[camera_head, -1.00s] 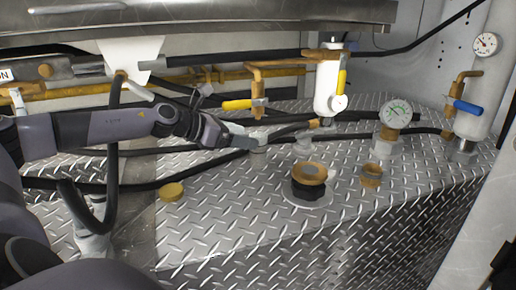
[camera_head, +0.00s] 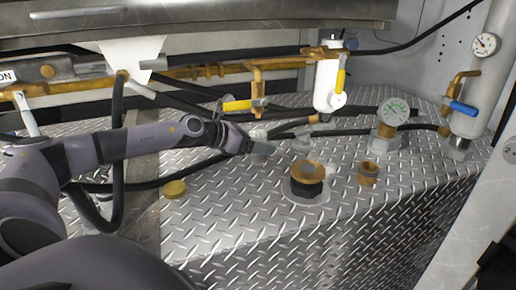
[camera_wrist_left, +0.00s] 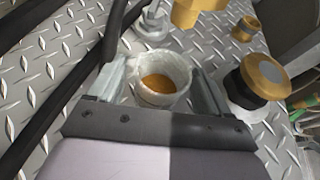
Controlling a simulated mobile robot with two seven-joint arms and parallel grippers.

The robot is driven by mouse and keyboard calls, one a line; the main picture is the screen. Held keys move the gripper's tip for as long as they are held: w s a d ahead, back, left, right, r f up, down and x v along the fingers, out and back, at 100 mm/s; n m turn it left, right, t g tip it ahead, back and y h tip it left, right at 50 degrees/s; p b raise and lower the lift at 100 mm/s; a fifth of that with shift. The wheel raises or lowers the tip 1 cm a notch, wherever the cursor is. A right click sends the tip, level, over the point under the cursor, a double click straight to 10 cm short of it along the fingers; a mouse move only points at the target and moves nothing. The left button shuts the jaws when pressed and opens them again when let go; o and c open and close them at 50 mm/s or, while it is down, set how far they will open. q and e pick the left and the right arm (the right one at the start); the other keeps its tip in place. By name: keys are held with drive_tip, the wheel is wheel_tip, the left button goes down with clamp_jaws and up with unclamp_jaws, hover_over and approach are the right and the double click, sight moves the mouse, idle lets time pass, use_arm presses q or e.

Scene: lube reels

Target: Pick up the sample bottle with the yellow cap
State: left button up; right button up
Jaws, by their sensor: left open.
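My left gripper (camera_head: 262,147) reaches in over the tread-plate deck, jaws open. In the left wrist view its two pale fingers (camera_wrist_left: 158,92) stand on either side of a whitish, open-topped round container (camera_wrist_left: 160,68) with amber inside. I cannot tell whether the fingers touch it. No yellow cap shows on this container. A flat round yellow cap (camera_head: 174,189) is on the deck left of the gripper in the head view; whether a bottle is under it I cannot tell. My right gripper is not in view.
A black filler with a brass-coloured top (camera_head: 308,175) stands right of the gripper, with a small brass fitting (camera_head: 368,173) beyond. A gauge (camera_head: 395,112) and a white cylinder (camera_head: 330,85) stand behind. Black hoses cross the deck (camera_head: 240,225); its front is clear.

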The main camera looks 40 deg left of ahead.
use_arm(q)
drive_tip(key=c, duration=1.1)
